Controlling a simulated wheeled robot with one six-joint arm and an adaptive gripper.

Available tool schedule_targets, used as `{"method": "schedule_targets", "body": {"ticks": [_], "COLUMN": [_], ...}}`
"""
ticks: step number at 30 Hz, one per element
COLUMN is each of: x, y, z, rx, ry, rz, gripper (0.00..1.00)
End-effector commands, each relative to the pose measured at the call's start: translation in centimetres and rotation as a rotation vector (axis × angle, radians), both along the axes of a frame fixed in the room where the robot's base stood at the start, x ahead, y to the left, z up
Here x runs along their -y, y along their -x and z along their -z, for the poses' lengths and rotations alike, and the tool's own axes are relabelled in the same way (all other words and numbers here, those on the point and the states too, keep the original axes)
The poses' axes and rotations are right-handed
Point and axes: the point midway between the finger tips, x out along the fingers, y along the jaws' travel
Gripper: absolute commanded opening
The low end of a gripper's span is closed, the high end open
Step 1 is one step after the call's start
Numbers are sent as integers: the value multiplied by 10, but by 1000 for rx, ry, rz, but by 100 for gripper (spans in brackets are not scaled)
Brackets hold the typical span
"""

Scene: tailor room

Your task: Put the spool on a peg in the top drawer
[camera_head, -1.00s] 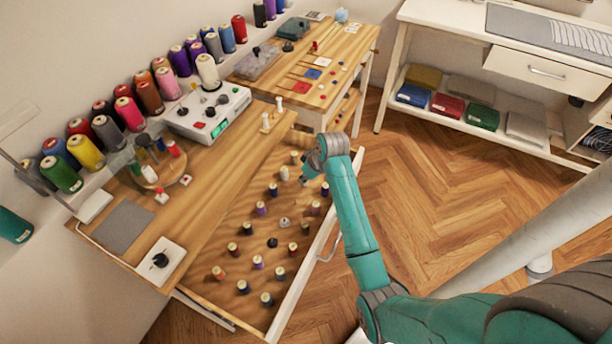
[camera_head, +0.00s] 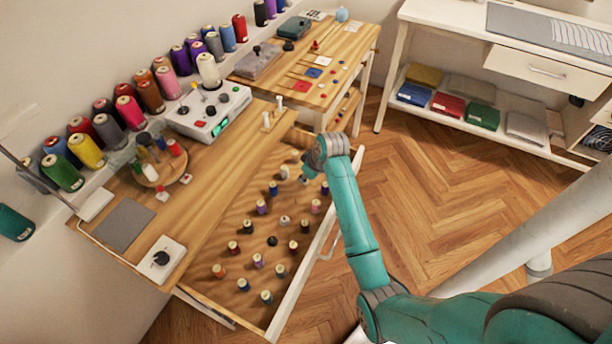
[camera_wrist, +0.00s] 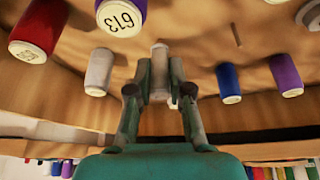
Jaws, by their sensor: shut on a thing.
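In the wrist view, my gripper (camera_wrist: 160,85) is shut on a pale, whitish spool (camera_wrist: 160,60), held upright between the two fingertips. In the head view, my gripper (camera_head: 307,173) is over the right side of the open top drawer (camera_head: 212,298); the held spool is small and hard to make out there. The drawer holds rows of coloured spools on pegs. In the wrist view, a bare thin peg (camera_wrist: 236,35) stands to the right of the held spool. A grey-white spool (camera_wrist: 99,72) stands to its left and a blue one (camera_wrist: 229,84) to its right.
The wooden worktop (camera_head: 205,205) is left of the drawer. Open floor (camera_head: 450,210) lies to the right.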

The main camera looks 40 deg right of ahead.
Motion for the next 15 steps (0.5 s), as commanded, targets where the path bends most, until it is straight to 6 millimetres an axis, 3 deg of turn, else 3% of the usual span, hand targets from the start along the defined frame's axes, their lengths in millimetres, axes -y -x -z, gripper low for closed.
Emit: {"method": "schedule_targets", "body": {"ticks": [1, 4, 15], "x": [-3, -2, -2], "y": [6, 6, 7], "z": [13, 13, 10], "rx": [-18, -18, -16], "ry": [-11, -11, -10], "rz": [0, 0, 1], "gripper": [24, 49, 49]}}
